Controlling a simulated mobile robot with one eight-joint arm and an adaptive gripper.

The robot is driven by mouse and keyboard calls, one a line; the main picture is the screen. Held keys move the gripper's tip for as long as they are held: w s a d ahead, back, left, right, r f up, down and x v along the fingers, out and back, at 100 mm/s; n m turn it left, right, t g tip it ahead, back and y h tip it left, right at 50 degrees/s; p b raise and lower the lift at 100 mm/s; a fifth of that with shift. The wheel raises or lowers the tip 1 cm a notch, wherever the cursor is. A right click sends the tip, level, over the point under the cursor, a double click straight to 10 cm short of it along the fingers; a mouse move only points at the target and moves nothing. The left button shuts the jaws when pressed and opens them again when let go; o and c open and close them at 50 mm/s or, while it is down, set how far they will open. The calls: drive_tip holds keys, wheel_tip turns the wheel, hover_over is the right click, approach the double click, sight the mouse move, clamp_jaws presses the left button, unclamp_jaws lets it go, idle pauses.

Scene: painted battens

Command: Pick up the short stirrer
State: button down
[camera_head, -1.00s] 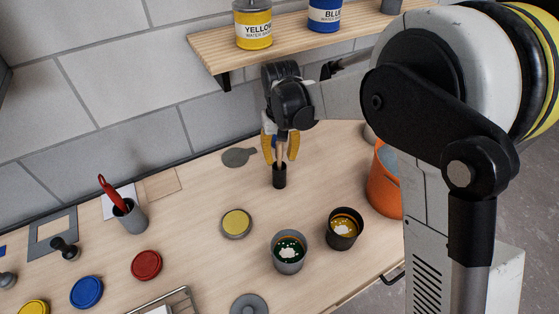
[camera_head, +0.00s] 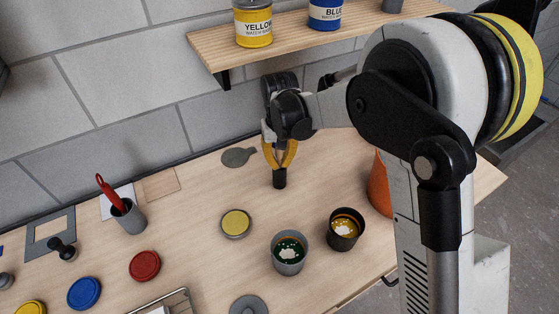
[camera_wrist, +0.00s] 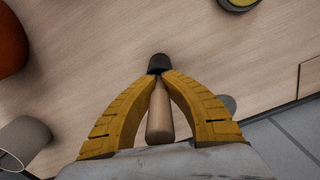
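The short stirrer (camera_wrist: 159,115) has a pale wooden handle, seen between my yellow fingers in the wrist view. Its lower end meets a small black cylinder (camera_head: 279,179) that stands upright on the bench; the cylinder also shows beyond the fingertips in the wrist view (camera_wrist: 159,63). I cannot tell how deep the stirrer sits in it. My gripper (camera_head: 280,164) points down just above the cylinder. Its fingertips (camera_wrist: 161,76) have closed in on the stirrer from both sides, low on the handle. In the head view the fingers hide most of the stirrer.
A grey pot (camera_head: 289,254) and a dark pot (camera_head: 345,230) with paint stand in front on the bench (camera_head: 200,240). A yellow-topped tin (camera_head: 236,223) lies front left. An orange bucket (camera_head: 379,187) is at right, partly behind my arm. A shelf (camera_head: 290,40) hangs behind.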

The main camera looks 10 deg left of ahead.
wheel_tip(320, 180, up, 28)
drive_tip(key=p, duration=0.5)
drive_tip(key=shift+p, duration=0.3)
drive_tip(key=shift+f, duration=0.1)
